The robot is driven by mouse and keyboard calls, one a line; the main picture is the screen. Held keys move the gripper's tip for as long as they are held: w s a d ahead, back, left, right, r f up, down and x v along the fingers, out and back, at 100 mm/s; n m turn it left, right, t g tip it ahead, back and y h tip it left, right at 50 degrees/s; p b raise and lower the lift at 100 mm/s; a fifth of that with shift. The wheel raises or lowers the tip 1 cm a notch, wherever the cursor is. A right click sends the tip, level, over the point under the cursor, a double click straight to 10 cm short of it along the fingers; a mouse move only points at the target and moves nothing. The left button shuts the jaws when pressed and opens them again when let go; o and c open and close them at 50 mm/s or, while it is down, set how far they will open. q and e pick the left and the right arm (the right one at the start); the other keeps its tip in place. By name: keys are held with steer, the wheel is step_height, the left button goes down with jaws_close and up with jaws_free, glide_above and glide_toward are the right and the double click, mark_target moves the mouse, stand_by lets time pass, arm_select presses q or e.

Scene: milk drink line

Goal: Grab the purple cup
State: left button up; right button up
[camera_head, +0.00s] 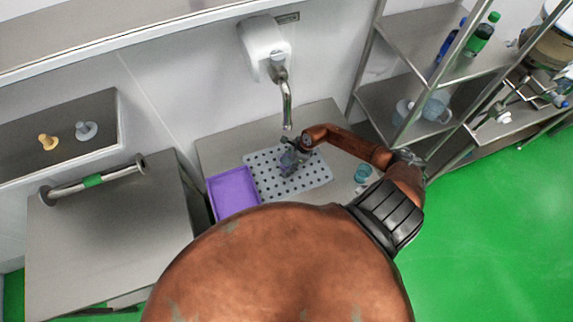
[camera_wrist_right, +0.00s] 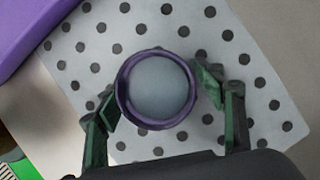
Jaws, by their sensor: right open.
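The purple cup (camera_wrist_right: 127,108) shows from above in the right wrist view, with a purple rim and a grey-blue inside. It stands on a light grey perforated mat (camera_wrist_right: 212,50). My right gripper (camera_wrist_right: 158,100) is open, with one green-padded finger on each side of the cup. The left finger is very close to the cup's rim; I cannot tell if it touches. In the head view my right gripper (camera_head: 293,152) is over the mat (camera_head: 312,176), and the cup (camera_head: 288,161) is partly hidden by it. My left gripper is not in view.
A purple tray (camera_head: 233,190) lies left of the mat. A metal spout (camera_head: 287,105) hangs behind the mat. A teal cup (camera_head: 362,173) stands right of the mat. Metal shelves (camera_head: 408,92) stand at the right. The left table (camera_head: 105,235) is largely clear in front of a bar.

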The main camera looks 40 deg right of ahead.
steer(key=shift+c, duration=0.7)
steer(key=c, duration=1.5)
steer(key=shift+o, duration=0.2)
steer(key=shift+r, duration=0.1)
